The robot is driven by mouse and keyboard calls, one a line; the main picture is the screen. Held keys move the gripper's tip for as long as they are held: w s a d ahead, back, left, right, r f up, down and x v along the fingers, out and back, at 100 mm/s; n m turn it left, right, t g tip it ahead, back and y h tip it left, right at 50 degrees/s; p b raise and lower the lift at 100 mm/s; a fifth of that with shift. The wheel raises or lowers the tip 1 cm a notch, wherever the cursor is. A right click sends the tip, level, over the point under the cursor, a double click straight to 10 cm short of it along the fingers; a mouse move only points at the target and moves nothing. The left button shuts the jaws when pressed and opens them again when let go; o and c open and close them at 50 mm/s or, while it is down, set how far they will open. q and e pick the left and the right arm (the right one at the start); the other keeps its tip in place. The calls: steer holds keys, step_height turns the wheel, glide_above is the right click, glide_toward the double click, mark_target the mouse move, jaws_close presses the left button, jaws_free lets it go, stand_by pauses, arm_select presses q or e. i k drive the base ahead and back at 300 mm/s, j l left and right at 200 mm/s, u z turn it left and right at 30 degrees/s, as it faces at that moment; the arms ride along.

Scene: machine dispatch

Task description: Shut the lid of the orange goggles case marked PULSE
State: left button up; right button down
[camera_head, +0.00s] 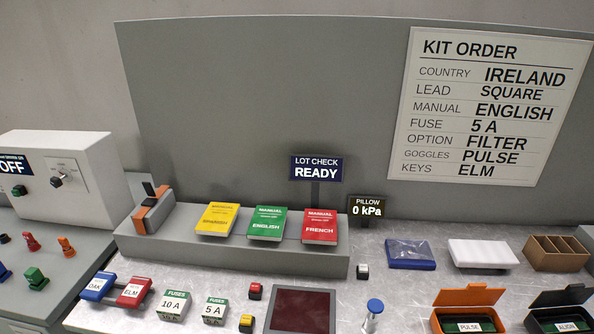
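The orange goggles case (436,322) is at the lower right of the head view, cut off by the bottom edge. Its orange lid (471,296) stands raised at the back, so the case is open. A white label reading PULSE (469,327) shows in its dark inside. I cannot tell whether goggles lie in it. Neither of my grippers is in view.
A black case marked ALIGN (562,298), also open, stands close to its right. Behind are a blue pouch (410,263), a white box (483,253) and a brown divided tray (555,262). A blue-topped post (375,306) stands to the left.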

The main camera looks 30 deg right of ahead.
mark_target(474, 295)
steer(key=z, duration=2)
